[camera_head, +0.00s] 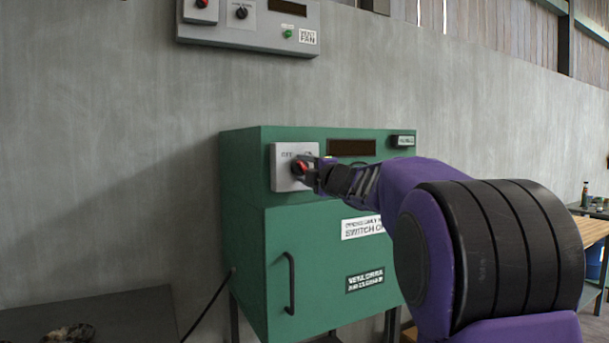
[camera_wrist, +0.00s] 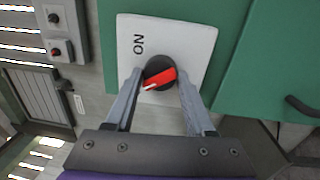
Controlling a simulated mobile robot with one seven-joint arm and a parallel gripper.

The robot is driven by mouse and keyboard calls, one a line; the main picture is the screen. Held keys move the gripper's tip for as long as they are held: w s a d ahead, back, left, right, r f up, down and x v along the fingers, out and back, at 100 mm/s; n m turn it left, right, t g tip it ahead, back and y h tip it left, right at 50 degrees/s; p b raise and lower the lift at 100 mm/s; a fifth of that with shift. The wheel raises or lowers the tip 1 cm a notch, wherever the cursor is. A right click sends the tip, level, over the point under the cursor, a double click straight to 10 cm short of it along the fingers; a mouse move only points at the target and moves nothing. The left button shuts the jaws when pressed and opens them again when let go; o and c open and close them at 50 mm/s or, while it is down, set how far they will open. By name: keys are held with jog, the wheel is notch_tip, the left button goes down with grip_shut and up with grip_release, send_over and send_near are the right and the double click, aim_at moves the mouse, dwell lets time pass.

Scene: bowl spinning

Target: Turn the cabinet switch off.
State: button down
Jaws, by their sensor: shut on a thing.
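The cabinet switch is a red knob (camera_head: 300,168) on a pale plate (camera_head: 282,178) on the front of the green cabinet (camera_head: 243,200). In the wrist view the red knob (camera_wrist: 163,77) sits on a black round base, slanted, with a white mark at its lower-left end. The word ON shows on the plate (camera_wrist: 186,38), turned sideways; OFF seems to show in the head view. My gripper (camera_head: 311,172) is at the knob, its two fingers (camera_wrist: 158,80) on either side, shut on it. The knob's contact with the fingertips is partly hidden in the head view.
The cabinet door handle (camera_head: 290,283) sticks out below the switch. A wall box labelled vent fan (camera_head: 250,28) hangs above. A dark table (camera_head: 110,312) stands at lower left; a wooden-topped table (camera_head: 592,230) is at far right. A cable runs down left of the cabinet.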

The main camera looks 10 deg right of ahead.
jog(key=shift+f+n+b, duration=0.1)
jog(key=shift+n+b, duration=0.2)
jog(key=shift+n, duration=0.7)
jog(key=shift+c, duration=1.4)
grip_release()
jog(key=shift+s, duration=0.1)
